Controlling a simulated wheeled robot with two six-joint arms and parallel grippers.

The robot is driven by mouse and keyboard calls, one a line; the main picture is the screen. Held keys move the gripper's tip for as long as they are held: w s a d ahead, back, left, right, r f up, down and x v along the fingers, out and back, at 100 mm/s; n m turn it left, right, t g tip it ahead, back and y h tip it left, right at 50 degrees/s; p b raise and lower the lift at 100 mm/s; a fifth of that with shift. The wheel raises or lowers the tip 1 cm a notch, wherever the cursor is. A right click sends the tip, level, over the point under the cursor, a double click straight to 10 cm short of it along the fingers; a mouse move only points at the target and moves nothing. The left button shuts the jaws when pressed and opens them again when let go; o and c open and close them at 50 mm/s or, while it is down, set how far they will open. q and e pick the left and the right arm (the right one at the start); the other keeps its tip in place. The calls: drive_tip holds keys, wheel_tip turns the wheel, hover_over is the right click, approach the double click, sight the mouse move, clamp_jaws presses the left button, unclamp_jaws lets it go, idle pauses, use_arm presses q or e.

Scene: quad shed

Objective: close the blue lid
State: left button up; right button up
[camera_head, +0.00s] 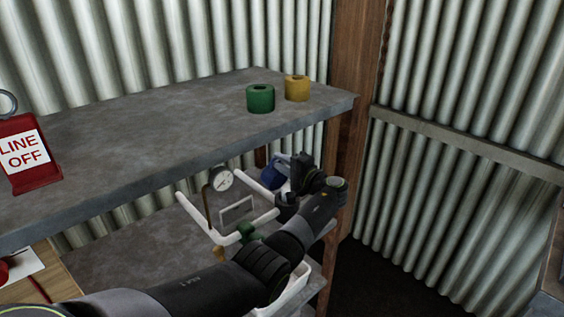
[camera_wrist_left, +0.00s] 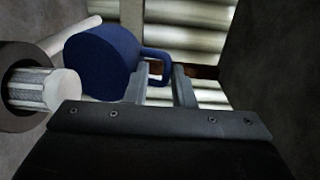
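The blue lid (camera_wrist_left: 98,62) is a round cap with a loop handle (camera_wrist_left: 165,62), large at the upper left of the left wrist view. In the head view only a bit of the blue lid (camera_head: 274,173) shows under the shelf, partly hidden by my arm. A dark round housing with a pale ribbed insert (camera_wrist_left: 45,88) has its end uncovered beside the lid. My left gripper (camera_wrist_left: 161,84) is open, its two fingers apart near the handle; whether they touch it I cannot tell. It also shows in the head view (camera_head: 296,165), fingertips mostly hidden. My right gripper is out of view.
White pipes (camera_head: 206,217) and a round gauge (camera_head: 220,179) stand under the grey shelf (camera_head: 150,135). A green ring (camera_head: 260,99), a yellow ring (camera_head: 297,88) and a red "LINE OFF" sign (camera_head: 28,160) are on top. A wooden post (camera_head: 354,60) rises behind.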

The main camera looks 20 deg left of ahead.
use_arm(q)
drive_tip(key=shift+a+f, duration=0.1)
drive_tip(key=shift+f, duration=0.1)
drive_tip(key=shift+s+d, duration=0.1)
drive_tip(key=shift+d, duration=0.2)
drive_tip(key=b+v, duration=0.3)
drive_tip(key=v, duration=1.4)
drive_tip(key=shift+r, duration=0.2)
drive_tip(key=shift+c, duration=0.5)
